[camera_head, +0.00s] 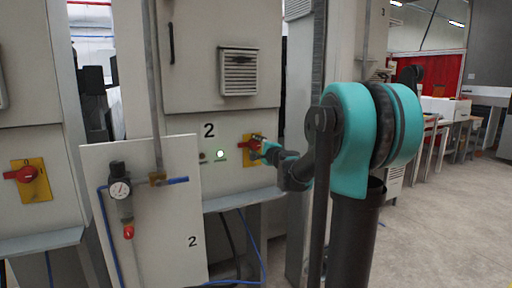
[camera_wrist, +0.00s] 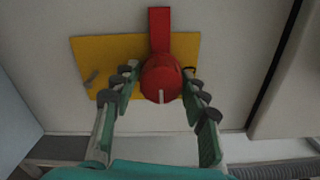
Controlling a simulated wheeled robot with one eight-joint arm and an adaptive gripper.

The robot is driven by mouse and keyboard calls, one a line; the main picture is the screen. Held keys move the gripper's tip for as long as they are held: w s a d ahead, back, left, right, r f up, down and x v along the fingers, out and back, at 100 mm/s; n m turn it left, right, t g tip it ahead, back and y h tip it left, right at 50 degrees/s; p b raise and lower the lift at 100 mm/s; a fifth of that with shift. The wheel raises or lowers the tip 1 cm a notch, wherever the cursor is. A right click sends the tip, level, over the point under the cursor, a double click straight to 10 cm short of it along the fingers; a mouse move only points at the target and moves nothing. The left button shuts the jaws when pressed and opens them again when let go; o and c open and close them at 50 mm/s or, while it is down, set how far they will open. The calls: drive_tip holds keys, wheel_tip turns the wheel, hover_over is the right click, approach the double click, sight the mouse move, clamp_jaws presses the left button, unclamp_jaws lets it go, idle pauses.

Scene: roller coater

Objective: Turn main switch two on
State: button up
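Main switch two is a red rotary knob with a bar handle (camera_wrist: 160,78) on a yellow plate (camera_wrist: 95,52). In the wrist view the bar points up and a pale mark shows at the knob's lower edge. In the head view the yellow plate (camera_head: 247,143) sits on the cabinet marked 2, its switch partly hidden by my gripper (camera_head: 265,148). In the wrist view my gripper (camera_wrist: 160,73) is open, with one finger on each side of the round knob. The fingers are very close to the knob; I cannot tell whether they touch it.
A lit white lamp (camera_head: 220,154) is left of the switch. Another red switch (camera_head: 26,174) on a yellow plate is on the cabinet at far left. A white panel (camera_head: 165,225) with a pressure gauge (camera_head: 120,190) stands in front. Open floor (camera_head: 440,215) lies right.

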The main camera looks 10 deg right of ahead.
drive_tip(key=shift+o, duration=1.1)
drive_tip(key=v, duration=1.2)
drive_tip(key=s+a+f+n+g+y, duration=0.1)
drive_tip(key=s+a+f+n+g, duration=0.4)
drive_tip(key=f, duration=0.4)
drive_tip(key=s+a+f+n+g, duration=0.2)
drive_tip(key=s+a+f+n, duration=0.2)
drive_tip(key=s+f+n, duration=0.35)
drive_tip(key=s+d+f+n+g+h, duration=0.2)
drive_tip(key=s+d+f+g+h, duration=0.1)
drive_tip(key=s+f, duration=0.6)
drive_tip(key=s+d+f+n+g+h, duration=0.2)
drive_tip(key=s+d+f+g+h, duration=0.1)
drive_tip(key=s+d+f, duration=0.3)
wheel_tip(320, 180, down, 3)
drive_tip(key=s, duration=0.2)
drive_tip(key=shift+s+n+h, duration=0.3)
drive_tip(key=shift+s+n, duration=0.05)
drive_tip(key=shift+s, duration=0.05)
